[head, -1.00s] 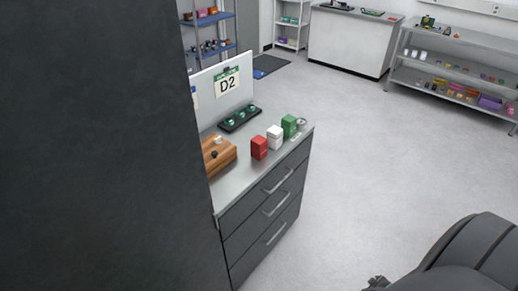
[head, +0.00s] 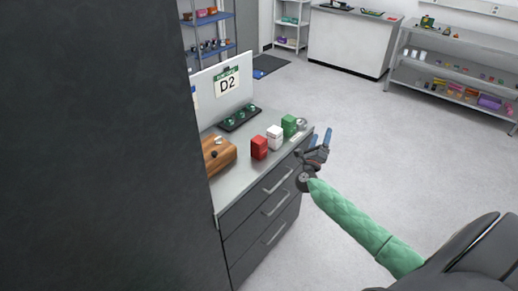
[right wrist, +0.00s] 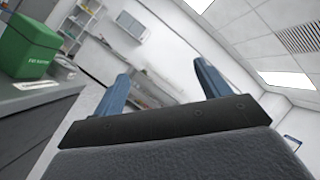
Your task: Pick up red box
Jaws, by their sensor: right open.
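The red box (head: 259,147) stands on the grey top of the drawer cabinet (head: 237,178), near its front edge. A white box (head: 275,137) and a green box (head: 289,125) stand in a row beyond it. My right gripper (head: 324,138) is open and empty, to the right of the cabinet's far end and apart from the red box. In the right wrist view the two blue fingers (right wrist: 160,88) are spread with nothing between them. The green box shows at the left there (right wrist: 29,47); the red box does not show. My left gripper is not in view.
A wooden block (head: 219,155) lies left of the red box. A black tray (head: 240,119) with green-topped items and a D2 sign board (head: 224,88) are behind. A large dark panel (head: 100,150) blocks the left. The floor (head: 400,150) at right is clear.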

